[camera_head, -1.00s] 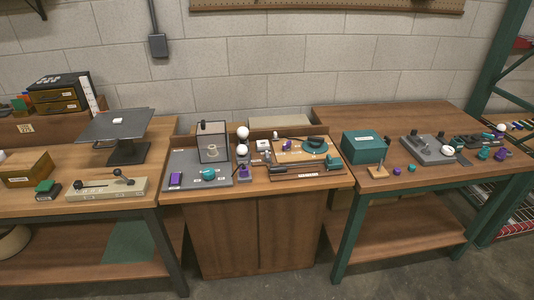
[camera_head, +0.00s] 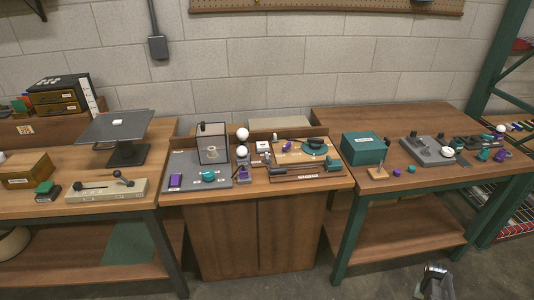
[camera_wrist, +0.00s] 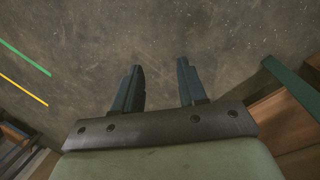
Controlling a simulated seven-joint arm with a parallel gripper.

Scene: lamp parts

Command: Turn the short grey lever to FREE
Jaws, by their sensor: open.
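My gripper (camera_head: 434,283) shows at the bottom edge of the head view, low over the floor in front of the right bench. In the wrist view my gripper (camera_wrist: 160,68) is open, with two dark fingers apart and only bare floor between them. I cannot single out the short grey lever for sure, and no FREE mark is readable. A beige panel (camera_head: 80,195) on the left bench carries a dark lever (camera_head: 123,176) with a ball end. A grey fixture (camera_head: 428,151) on the right bench carries small upright parts. My gripper is apart from all of these.
The middle bench holds a grey plate (camera_head: 190,182) with a clear box, white balls and a brown board (camera_head: 301,178). A teal box (camera_head: 363,147) stands on the right bench. A dark tilted stand (camera_head: 117,127) is on the left bench. The floor ahead is clear.

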